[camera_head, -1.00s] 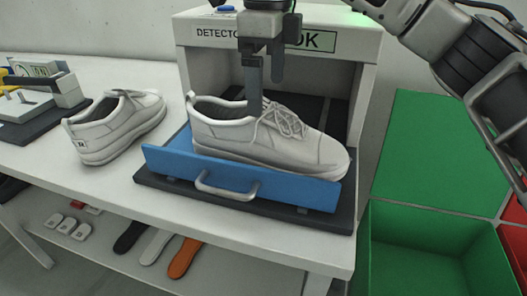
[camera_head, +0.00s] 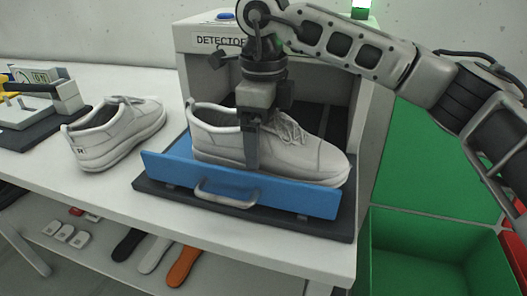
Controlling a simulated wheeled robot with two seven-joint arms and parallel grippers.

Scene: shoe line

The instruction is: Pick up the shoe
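One white shoe (camera_head: 315,158) rests on the pulled-out blue drawer (camera_head: 240,188) of the detector, its toe to the right. My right gripper (camera_head: 251,165) reaches down over it from above. A dark finger stands in front of the shoe's near side and hides part of its middle. The other finger is hidden, so I cannot tell whether the gripper is open or shut on the shoe. A second white shoe (camera_head: 118,130) stands on the table to the left, apart from the gripper. My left gripper is not in view.
The grey detector box (camera_head: 368,75) stands behind the drawer. A green bin (camera_head: 420,262) is at the lower right, with red beyond it. A device on a dark base (camera_head: 40,120) sits at the far left. Several insoles (camera_head: 184,266) lie on the lower shelf.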

